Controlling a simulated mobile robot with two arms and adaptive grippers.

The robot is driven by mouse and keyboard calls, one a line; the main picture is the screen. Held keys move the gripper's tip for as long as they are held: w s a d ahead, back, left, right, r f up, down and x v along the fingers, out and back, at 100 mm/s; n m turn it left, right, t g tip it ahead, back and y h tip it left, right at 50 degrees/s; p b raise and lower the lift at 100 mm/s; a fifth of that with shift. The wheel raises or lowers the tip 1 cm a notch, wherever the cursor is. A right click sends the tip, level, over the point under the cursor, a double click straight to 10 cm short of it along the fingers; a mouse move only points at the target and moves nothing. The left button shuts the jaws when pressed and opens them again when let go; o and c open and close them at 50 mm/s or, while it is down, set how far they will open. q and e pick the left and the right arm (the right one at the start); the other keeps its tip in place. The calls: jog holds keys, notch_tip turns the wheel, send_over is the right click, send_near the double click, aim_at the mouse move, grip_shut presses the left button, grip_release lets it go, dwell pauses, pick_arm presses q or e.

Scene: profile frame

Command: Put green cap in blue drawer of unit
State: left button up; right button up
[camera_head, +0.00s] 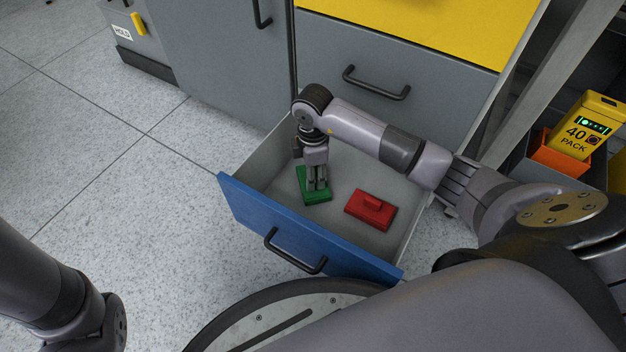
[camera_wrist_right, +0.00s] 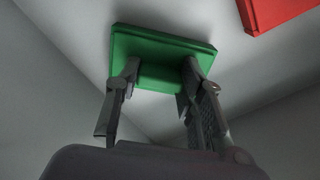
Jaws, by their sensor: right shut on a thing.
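The green cap (camera_head: 313,197) is a flat block inside the open blue drawer (camera_head: 290,238), toward its left side. My right gripper (camera_head: 317,188) points down into the drawer and is shut on the cap; in the right wrist view the fingers (camera_wrist_right: 160,85) stand on either side of its raised middle, and the green plate (camera_wrist_right: 160,42) spreads beyond them. I cannot tell whether the cap touches the drawer floor. My left gripper is not in view; only part of my left arm shows at the lower left of the head view.
A red block (camera_head: 371,210) of similar shape lies in the drawer to the right of the green cap. The grey unit (camera_head: 370,95) with a yellow front above stands behind. Floor is clear at left.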

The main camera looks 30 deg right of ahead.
jog(key=shift+f, duration=0.1)
jog(key=shift+f, duration=0.15)
jog(key=o, duration=1.1)
jog(key=shift+r, duration=0.3)
notch_tip(320, 180, up, 7)
jog(key=p, duration=0.6)
jog(key=shift+r, duration=0.2)
jog(key=shift+f, duration=0.1)
